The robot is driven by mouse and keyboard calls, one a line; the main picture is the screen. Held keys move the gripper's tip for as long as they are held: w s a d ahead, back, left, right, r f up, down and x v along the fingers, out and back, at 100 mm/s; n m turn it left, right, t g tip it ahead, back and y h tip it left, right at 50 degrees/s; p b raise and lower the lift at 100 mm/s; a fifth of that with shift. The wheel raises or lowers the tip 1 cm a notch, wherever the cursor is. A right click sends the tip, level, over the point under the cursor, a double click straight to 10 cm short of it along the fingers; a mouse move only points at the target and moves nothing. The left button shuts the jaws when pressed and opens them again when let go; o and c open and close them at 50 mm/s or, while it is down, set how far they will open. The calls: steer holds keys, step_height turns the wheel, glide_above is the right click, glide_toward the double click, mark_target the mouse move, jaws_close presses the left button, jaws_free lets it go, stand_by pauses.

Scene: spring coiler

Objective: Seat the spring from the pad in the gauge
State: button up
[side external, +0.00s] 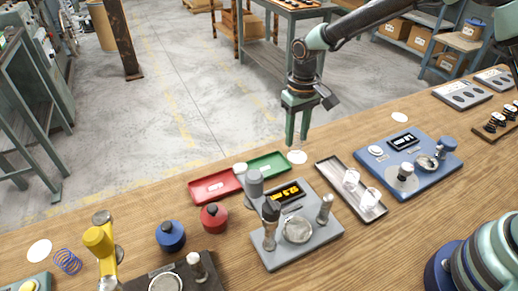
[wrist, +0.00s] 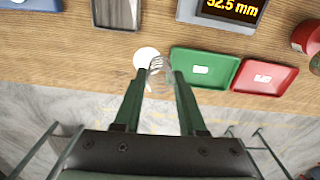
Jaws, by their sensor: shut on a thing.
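My gripper (wrist: 162,73) hangs fingers down over the far edge of the bench. It is shut on a small silvery spring (wrist: 155,64), seen between its fingertips in the wrist view. Behind the spring lies a white round pad (wrist: 146,55). In the side view my gripper (side external: 297,142) is just above this pad (side external: 297,157), and the spring is too small to make out. The grey gauge (side external: 325,237), with an orange mm readout (side external: 285,192), stands nearer the camera, and its plate also shows in the wrist view (wrist: 188,10).
A green tray (side external: 268,166) and a red tray (side external: 215,185) lie beside the pad. A grey tray (side external: 345,184) with clear pieces lies right of the gauge. A blue station (side external: 430,172) is further right. A blue spring (side external: 67,261) lies far left.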

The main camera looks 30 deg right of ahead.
steer(key=s+a+r+n, duration=0.25)
steer(key=s+a, duration=0.35)
steer(key=s, duration=0.3)
steer(key=s+a+r+n, duration=0.25)
steer(key=s+a, duration=0.25)
steer(key=s, duration=0.5)
steer(key=shift+w+f, duration=0.15)
steer(key=shift+f, duration=2.6)
steer(key=shift+f, duration=0.65)
steer(key=o, duration=1.4)
steer(key=shift+r, duration=4.4)
